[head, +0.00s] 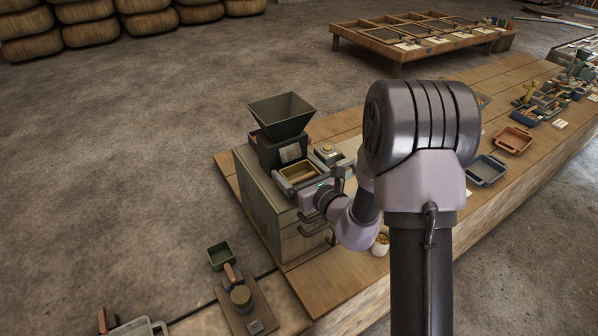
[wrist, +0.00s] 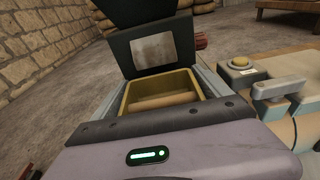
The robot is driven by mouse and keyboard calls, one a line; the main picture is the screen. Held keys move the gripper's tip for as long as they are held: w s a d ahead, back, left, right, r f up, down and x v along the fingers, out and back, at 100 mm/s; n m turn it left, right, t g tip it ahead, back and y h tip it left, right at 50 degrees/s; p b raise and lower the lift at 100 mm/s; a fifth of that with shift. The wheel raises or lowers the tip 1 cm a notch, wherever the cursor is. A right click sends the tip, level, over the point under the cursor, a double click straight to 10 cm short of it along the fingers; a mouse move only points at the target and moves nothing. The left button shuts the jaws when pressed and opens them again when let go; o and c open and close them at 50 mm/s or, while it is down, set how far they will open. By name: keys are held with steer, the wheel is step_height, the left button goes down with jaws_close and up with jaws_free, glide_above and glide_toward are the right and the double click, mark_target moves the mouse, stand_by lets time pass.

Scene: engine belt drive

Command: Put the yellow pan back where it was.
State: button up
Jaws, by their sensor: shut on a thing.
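The yellow pan (head: 297,172) is a small open rectangular tray at the top of the grey cabinet, just in front of the dark hopper machine (head: 282,118). In the wrist view the yellow pan (wrist: 130,98) is level, close below the hopper's pale plate (wrist: 153,48). A brownish, rounded shape shows inside it. My gripper (head: 306,184) is at the pan's near side and is shut on it. The gripper body hides the pan's near edge and underside, so I cannot tell whether it rests on anything.
The grey cabinet (head: 263,205) with drawer handles stands on a long wooden platform (head: 335,290). A device with a yellow button (wrist: 241,64) is right of the pan. A green box (head: 221,257) sits lower left. An orange tray (head: 513,140) and a blue-grey tray (head: 486,170) are farther right.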

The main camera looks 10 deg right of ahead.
steer(key=shift+a+f, duration=0.15)
steer(key=o, duration=1.4)
steer(key=shift+d, duration=0.25)
steer(key=shift+o, duration=0.2)
steer(key=shift+a, duration=0.1)
